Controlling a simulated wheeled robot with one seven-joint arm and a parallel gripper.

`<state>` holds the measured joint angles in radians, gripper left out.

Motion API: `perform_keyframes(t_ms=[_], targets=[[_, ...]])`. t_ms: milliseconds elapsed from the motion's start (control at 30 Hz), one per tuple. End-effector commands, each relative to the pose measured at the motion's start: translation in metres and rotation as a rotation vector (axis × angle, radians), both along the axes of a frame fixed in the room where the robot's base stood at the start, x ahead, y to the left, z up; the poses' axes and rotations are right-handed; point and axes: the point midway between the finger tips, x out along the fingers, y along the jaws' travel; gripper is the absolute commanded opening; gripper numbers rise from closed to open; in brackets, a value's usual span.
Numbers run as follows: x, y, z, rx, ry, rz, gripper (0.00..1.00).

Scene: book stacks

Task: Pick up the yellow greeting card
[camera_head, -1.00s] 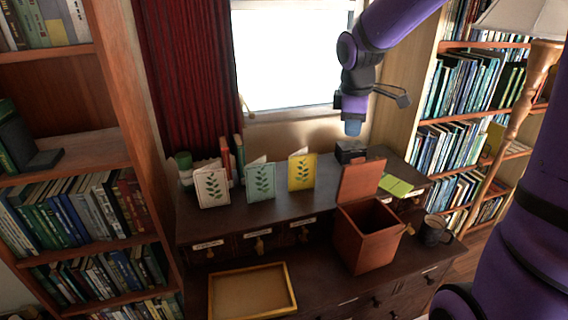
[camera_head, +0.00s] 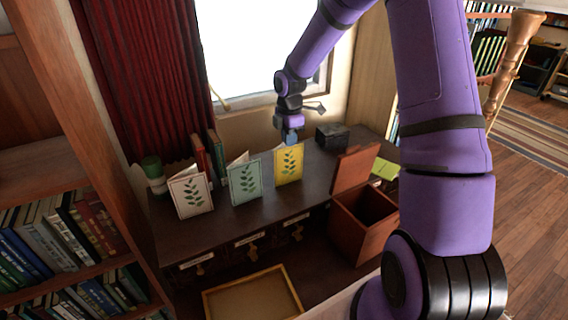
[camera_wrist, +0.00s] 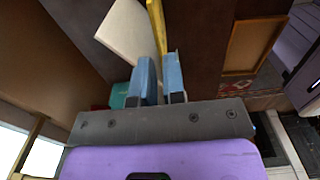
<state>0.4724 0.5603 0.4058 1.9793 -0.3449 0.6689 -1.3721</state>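The yellow greeting card (camera_head: 289,168) with a green leaf print stands upright and partly unfolded on the raised shelf of the dark desk, rightmost of three cards. My gripper (camera_head: 291,137) is right at its top edge, pointing down. In the wrist view, the blue fingers of my gripper (camera_wrist: 160,66) are apart with a narrow gap. The card's yellow leaf (camera_wrist: 157,28) shows edge-on in line with this gap, its edge between the fingertips. The card's pale other leaf (camera_wrist: 127,34) lies outside the left finger. I cannot tell whether either finger touches the card.
A teal card (camera_head: 244,183) and a white card (camera_head: 191,192) stand to the left. An open reddish-brown box (camera_head: 362,228), a dark box (camera_head: 332,136) and yellow-green notes (camera_head: 386,169) are to the right. A wooden tray (camera_head: 292,288) lies in front. The window is behind.

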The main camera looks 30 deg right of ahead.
Motion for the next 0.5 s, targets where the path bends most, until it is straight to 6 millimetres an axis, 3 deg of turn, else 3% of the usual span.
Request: perform_keyframes(t_ms=[267, 500], targets=[[0.0, 0.001, -0.021, 0.001, 0.001, 0.0, 0.11], [-0.001, 0.001, -0.055, 0.001, 0.003, 0.0, 0.11]])
